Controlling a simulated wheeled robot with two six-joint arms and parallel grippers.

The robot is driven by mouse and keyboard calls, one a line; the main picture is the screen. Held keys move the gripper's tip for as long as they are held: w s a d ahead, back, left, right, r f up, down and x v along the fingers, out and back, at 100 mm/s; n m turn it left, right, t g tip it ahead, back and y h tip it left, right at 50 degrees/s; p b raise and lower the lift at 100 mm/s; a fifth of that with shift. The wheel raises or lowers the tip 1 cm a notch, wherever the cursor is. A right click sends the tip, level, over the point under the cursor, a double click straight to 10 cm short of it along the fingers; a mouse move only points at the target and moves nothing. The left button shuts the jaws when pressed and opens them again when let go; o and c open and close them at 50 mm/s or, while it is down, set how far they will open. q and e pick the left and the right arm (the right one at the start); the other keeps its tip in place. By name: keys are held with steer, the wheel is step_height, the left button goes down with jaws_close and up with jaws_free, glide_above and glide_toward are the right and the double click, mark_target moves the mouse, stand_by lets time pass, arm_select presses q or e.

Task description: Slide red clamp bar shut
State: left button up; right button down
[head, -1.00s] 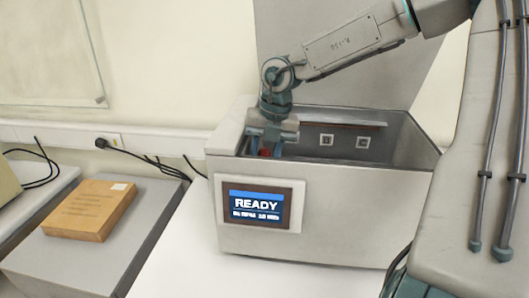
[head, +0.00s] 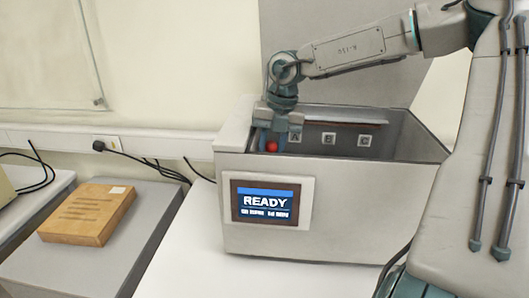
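The white testing machine (head: 345,222) stands on the white bench with its open well (head: 395,140) facing up. A thin dark red bar (head: 345,123) runs along the well's back edge; its left end is hidden by my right gripper. A red ball-shaped knob (head: 268,146) shows at the well's left end. My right gripper (head: 271,145) reaches down from above, its fingers at the knob. Whether they grip it or are only beside it is not clear. My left gripper is not in view.
Labels A, B and C (head: 364,141) mark the well's back wall. The front screen (head: 265,200) reads READY. A cardboard box (head: 87,214) lies on a grey surface at left. Cables (head: 150,165) run along the wall. The bench front left of the machine is clear.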

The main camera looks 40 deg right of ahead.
steer(key=shift+s+d+r, duration=0.1)
steer(key=shift+d+r, duration=0.15)
steer(key=shift+d, duration=0.05)
steer(key=c, duration=1.4)
jaws_free()
steer(key=shift+f, duration=0.15)
arm_select(q)
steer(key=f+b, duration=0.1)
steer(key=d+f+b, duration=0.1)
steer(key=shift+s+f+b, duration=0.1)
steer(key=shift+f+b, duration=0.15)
steer(key=shift+b, duration=0.1)
arm_select(e)
step_height(320, 180, up, 11)
steer(key=s+d, duration=0.1)
steer(key=shift+d+f, duration=0.15)
steer(key=shift+d, duration=0.15)
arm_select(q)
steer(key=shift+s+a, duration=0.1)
arm_select(e)
steer(key=shift+s+f, duration=0.1)
